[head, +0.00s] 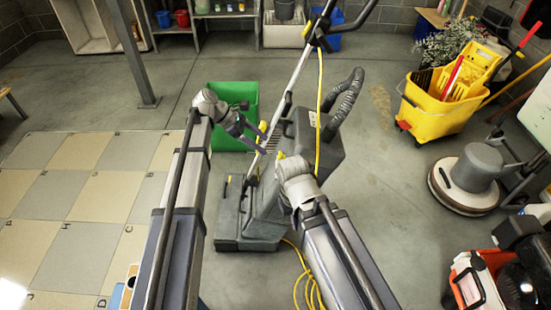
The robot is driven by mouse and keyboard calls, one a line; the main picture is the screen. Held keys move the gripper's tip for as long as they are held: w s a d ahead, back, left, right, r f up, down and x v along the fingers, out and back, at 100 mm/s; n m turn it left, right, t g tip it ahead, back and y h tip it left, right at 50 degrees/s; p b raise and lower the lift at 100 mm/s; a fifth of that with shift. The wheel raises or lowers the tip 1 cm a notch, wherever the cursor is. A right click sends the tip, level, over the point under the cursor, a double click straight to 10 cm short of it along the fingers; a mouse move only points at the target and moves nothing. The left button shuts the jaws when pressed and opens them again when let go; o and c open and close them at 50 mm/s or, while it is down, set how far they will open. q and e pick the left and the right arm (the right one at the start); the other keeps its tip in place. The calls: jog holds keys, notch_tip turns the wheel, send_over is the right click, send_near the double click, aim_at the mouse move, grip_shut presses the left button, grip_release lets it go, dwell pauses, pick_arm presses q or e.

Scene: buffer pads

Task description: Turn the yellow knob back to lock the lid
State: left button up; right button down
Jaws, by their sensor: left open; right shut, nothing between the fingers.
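The grey floor-cleaning machine (318,147) stands upright on the floor in the middle, with a low front base and a long slanted handle. Small yellow parts (263,127) show on it near the handle, and another yellow spot (281,155) shows beside my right wrist. I cannot tell for sure which is the knob, or whether the lid is closed. My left gripper (254,139) is open at the machine's upper left side, close to the yellow parts; contact is unclear. My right gripper (283,174) is shut and empty over the machine's body, its fingers mostly hidden by the wrist.
A green bin (222,97) stands behind my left wrist. A yellow cord (306,285) lies on the floor. A yellow mop bucket (438,104) and a round floor polisher (470,178) stand at right. A checkered tile area (82,190) covers the left. A grey post (135,55) rises behind.

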aim_at(281, 156)
pick_arm(q)
jog(key=b+x, duration=0.5)
jog(key=x, duration=0.2)
jog(key=shift+w+d+f, duration=0.15)
jog(key=shift+d+f, duration=0.1)
jog(key=shift+d, duration=0.05)
grip_shut()
dwell(0.5)
